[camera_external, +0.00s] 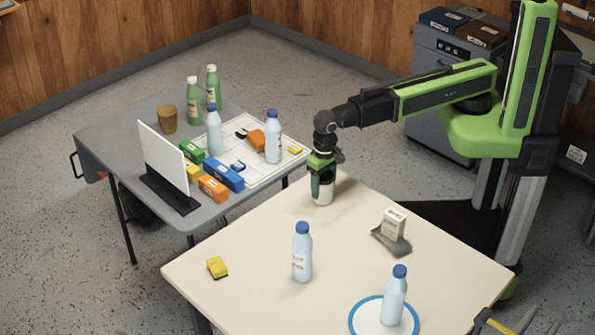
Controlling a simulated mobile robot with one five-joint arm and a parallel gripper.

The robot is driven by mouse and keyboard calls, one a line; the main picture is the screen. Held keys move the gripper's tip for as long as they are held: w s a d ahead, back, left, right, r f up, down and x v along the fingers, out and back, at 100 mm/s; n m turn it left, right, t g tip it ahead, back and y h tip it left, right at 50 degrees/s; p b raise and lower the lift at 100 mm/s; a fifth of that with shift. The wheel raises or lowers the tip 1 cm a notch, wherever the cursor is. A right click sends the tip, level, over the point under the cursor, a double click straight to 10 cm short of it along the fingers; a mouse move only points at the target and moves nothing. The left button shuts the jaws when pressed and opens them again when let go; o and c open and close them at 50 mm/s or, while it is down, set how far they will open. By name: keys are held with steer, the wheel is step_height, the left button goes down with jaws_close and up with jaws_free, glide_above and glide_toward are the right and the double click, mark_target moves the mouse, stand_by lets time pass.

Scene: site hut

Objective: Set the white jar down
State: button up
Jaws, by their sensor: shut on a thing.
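The white jar (322,198) is at the far corner of the cream table (240,252), upright, with my gripper's green and dark fingers around it. My gripper (321,183) points down and is shut on the jar. The fingers hide most of the jar; its pale lower part shows below them. The jar's bottom is at or just above the tabletop; I cannot tell whether it touches.
On the cream table are a blue-capped bottle (302,255), a yellow block (217,267), a small box on a grey holder (392,225) and another bottle (394,297) on a blue-rimmed disc. The grey table (115,135) behind is crowded.

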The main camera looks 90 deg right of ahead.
steer(key=shift+f, duration=0.25)
steer(key=o, duration=1.7)
steer(key=shift+r, duration=0.1)
steer(key=shift+r, duration=0.1)
step_height(320, 180, up, 12)
steer(key=p, duration=1.2)
steer(key=shift+r, duration=0.2)
steer(key=shift+f, duration=0.1)
steer(key=d+n, duration=0.3)
steer(key=d, duration=0.7)
steer(key=s+d+n, duration=0.1)
steer(key=d+n, duration=0.2)
steer(key=d, duration=0.6)
steer(key=s+d+n, duration=0.1)
steer(key=d+n, duration=0.2)
steer(key=d, duration=0.7)
steer(key=shift+d, duration=0.3)
